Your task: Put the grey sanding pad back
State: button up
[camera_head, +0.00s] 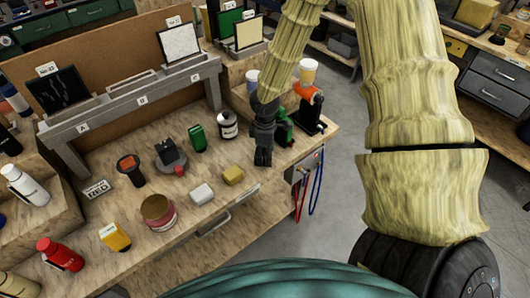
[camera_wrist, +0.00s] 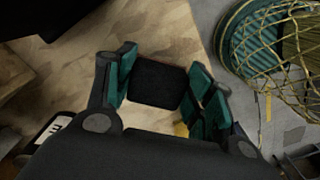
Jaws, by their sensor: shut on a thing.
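My gripper (camera_head: 263,150) points down over the right part of the wooden workbench (camera_head: 180,222). In the wrist view its green-padded fingers (camera_wrist: 160,88) are closed on the sides of a dark rectangular pad (camera_wrist: 158,82), which looks like the grey sanding pad. The pad is not distinct in the head view, hidden by the gripper. A black panel (camera_head: 58,90) and a white panel (camera_head: 181,42) stand at this rack.

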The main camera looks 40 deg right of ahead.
jog(key=shift+f, duration=0.3)
jog(key=o, duration=0.9)
jog(key=shift+r, duration=0.1)
jog(key=shift+r+b, duration=1.25)
jog(key=shift+r, duration=4.65)
